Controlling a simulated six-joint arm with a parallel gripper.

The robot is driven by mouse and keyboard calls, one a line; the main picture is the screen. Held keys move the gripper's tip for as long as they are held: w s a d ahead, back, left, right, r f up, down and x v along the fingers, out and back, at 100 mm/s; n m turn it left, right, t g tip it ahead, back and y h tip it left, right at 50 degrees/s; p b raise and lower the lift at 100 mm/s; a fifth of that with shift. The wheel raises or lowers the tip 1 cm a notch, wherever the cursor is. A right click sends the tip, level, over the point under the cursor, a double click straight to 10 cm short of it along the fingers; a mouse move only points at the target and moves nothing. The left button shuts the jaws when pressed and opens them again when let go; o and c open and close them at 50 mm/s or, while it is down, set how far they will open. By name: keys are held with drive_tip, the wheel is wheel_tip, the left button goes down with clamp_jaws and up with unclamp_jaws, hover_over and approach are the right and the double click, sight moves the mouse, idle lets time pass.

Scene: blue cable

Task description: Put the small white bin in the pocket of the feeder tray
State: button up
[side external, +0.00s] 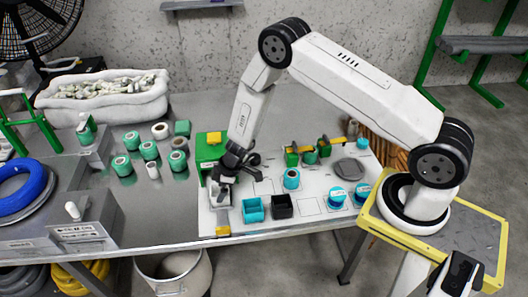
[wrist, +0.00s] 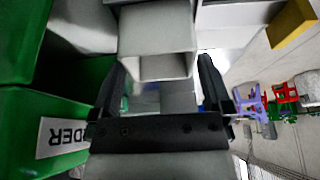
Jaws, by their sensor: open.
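The small white bin (side external: 219,196) stands just below my gripper (side external: 226,177) at the left end of the white work board, in front of the green feeder (side external: 209,150). In the wrist view the white bin (wrist: 156,35) lies straight ahead, its near part between my two dark fingers (wrist: 161,66). The fingers are apart, one on each side, and I cannot tell whether they touch it. The green feeder also shows at the left of the wrist view (wrist: 30,120), with a partly visible label. The tray pocket is hidden, so I cannot tell whether the bin sits in it.
A teal bin (side external: 253,209) and a black bin (side external: 282,206) stand close to the right. A teal spool (side external: 291,179) and a grey disc (side external: 350,167) are farther right. The table's front edge is close below.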

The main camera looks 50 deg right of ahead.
drive_tip(key=v, duration=0.9)
drive_tip(key=shift+r, duration=0.1)
idle(0.6)
drive_tip(key=s+d+r+m+h, duration=0.2)
drive_tip(key=s+r+m, duration=0.7)
drive_tip(key=s+r, duration=0.8)
drive_tip(key=shift+s+g+h, duration=0.3)
drive_tip(key=shift+s+h, duration=0.1)
drive_tip(key=shift+h, duration=0.2)
drive_tip(key=shift+r, duration=0.1)
